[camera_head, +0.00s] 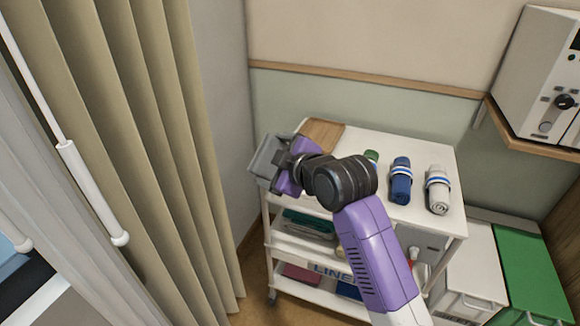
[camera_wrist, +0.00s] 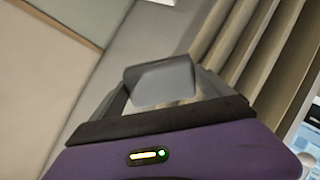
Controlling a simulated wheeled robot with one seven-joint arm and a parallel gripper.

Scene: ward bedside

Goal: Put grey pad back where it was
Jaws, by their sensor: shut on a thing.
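The grey pad (camera_head: 264,153) is at the left end of my arm in the head view, beside and over the left edge of the white cart (camera_head: 395,147). In the wrist view the pad (camera_wrist: 162,82) shows as a smooth grey block between the two fingers. My gripper (camera_head: 274,162) is shut on it; in the wrist view my gripper (camera_wrist: 168,95) points toward the wall and curtain. The pad looks tilted and clear of the cart top. Part of it is hidden by my gripper.
On the cart top lie a wooden board (camera_head: 322,134), a blue roll (camera_head: 401,180), a white roll (camera_head: 438,190) and a partly hidden green roll (camera_head: 371,157). A beige curtain (camera_head: 150,130) hangs at left. A green-lidded bin (camera_head: 530,265) stands at right.

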